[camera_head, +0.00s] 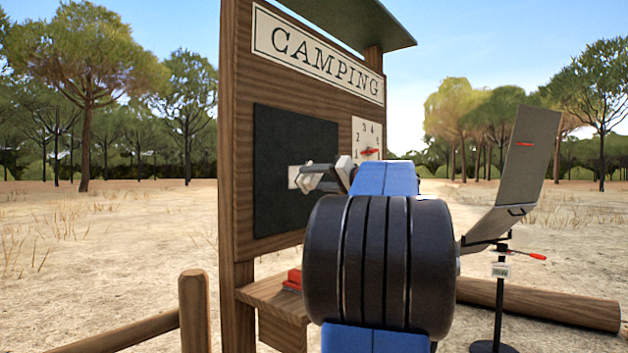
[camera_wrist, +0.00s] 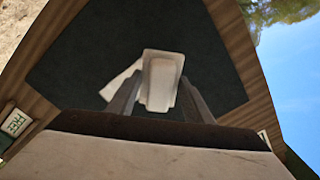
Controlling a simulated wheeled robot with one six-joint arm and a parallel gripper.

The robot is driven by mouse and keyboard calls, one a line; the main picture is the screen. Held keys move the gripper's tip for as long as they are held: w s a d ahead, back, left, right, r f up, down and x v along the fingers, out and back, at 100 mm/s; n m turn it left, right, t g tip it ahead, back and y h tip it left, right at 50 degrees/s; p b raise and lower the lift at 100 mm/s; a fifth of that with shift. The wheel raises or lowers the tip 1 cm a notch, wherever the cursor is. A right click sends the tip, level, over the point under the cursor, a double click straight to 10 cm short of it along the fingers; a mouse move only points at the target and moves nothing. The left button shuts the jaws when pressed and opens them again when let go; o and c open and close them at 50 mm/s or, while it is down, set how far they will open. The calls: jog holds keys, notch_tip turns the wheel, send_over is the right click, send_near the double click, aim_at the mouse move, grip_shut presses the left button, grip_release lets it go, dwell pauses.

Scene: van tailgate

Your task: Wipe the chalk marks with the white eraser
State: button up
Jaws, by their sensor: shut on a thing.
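The dark chalkboard (camera_head: 285,135) is set in a wooden sign frame under a CAMPING header. My gripper (camera_head: 312,178) is in front of the board's lower right part, shut on the white eraser (camera_head: 293,177). In the wrist view the eraser (camera_wrist: 163,70) sits between both fingers, against or very close to the board (camera_wrist: 85,60); I cannot tell if it touches. A pale patch (camera_wrist: 118,84), seemingly a chalk mark, shows just left of the eraser and partly behind it. My arm hides the board's lower right edge in the head view.
A numbered dial plate (camera_head: 366,133) with a red pointer is right of the board. A wooden shelf (camera_head: 270,291) with a red object (camera_head: 293,279) is below. A grey panel (camera_head: 528,145) and a stand (camera_head: 500,300) are at right. A fence post (camera_head: 194,312) stands at front left.

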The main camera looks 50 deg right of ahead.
aim_at(288, 178)
jog(key=shift+w+a, duration=0.15)
jog(key=shift+w, duration=1.15)
jog(key=shift+w+a, duration=0.1)
jog(key=shift+w, duration=1.15)
jog(key=shift+w, duration=1)
jog(key=d, duration=1.1)
jog(key=w+d, duration=0.1)
jog(key=d, duration=0.4)
jog(key=shift+d, duration=0.35)
dwell(0.5)
jog(key=shift+a, duration=0.1)
jog(key=a, duration=1)
jog(key=shift+s+a, duration=0.15)
jog(key=shift+s, duration=0.05)
dwell(0.8)
